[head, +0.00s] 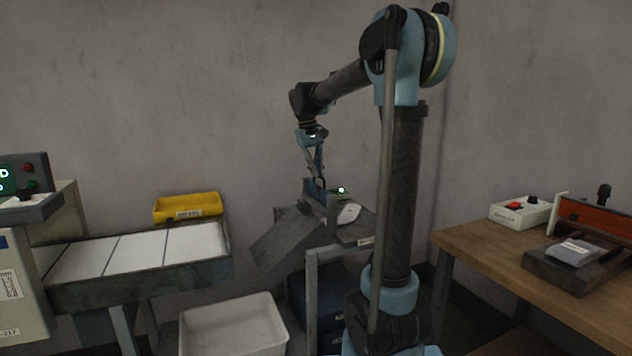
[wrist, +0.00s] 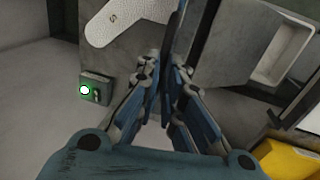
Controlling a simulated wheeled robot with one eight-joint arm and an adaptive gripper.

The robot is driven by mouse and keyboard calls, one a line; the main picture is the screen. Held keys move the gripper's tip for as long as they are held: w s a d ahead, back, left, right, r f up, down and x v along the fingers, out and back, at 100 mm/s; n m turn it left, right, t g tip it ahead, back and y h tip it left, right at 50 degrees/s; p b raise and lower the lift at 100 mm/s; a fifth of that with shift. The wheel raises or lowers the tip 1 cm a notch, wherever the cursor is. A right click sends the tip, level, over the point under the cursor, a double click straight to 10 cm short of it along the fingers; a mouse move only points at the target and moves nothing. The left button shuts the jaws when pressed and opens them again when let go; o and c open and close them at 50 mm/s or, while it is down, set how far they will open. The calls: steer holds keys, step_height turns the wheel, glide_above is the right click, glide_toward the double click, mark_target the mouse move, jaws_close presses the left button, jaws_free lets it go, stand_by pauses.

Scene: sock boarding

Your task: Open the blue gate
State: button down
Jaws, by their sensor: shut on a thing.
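The blue gate (head: 311,188) stands at the top of the grey chute in the head view, beside the small metal stand. My gripper (head: 319,181) reaches down onto it from above, with its fingers together at the gate's upper part. In the wrist view my gripper (wrist: 168,82) has its fingers closed around a thin dark upright edge, which appears to be the gate (wrist: 178,30) seen end-on. The fingers hide much of it, so how far it is raised is hard to tell.
A grey sloping chute (head: 290,238) leads down left toward a conveyor (head: 135,255). A pale sock shape (head: 348,213) lies on the stand, near a green-lit switch box (wrist: 96,88). A yellow tray (head: 188,207), white bin (head: 235,325) and wooden bench (head: 560,290) are around.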

steer(key=shift+r, duration=0.6)
steer(key=c, duration=1.7)
jaws_free()
steer(key=r, duration=0.4)
steer(key=a+r, duration=0.1)
steer(key=r, duration=0.2)
steer(key=a+r, duration=0.1)
steer(key=r, duration=0.3)
steer(key=shift+s+a+r, duration=0.1)
steer(key=shift+s+r, duration=0.2)
